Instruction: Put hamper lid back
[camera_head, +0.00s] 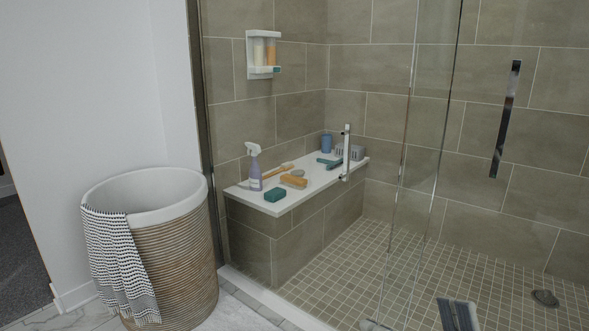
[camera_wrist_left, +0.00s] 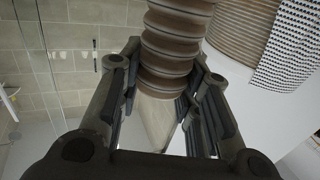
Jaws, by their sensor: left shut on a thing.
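The hamper (camera_head: 185,262) stands at the left in the head view. It is a round woven basket with a white liner, and its top is open with no lid on it. A patterned towel (camera_head: 118,262) hangs over its rim. Hamper (camera_wrist_left: 238,30) and towel (camera_wrist_left: 288,48) also show at the upper right of the left wrist view. There my left gripper (camera_wrist_left: 165,105) is shut on a ribbed brown woven piece (camera_wrist_left: 172,50), which appears to be the hamper lid. Only part of it shows, and its full shape is cut off.
A tiled shower bench (camera_head: 330,178) holds a spray bottle (camera_head: 254,168), a green sponge (camera_head: 275,194) and brushes. A glass shower panel (camera_head: 415,190) stands on the right. A white wall (camera_head: 95,90) is close behind the hamper.

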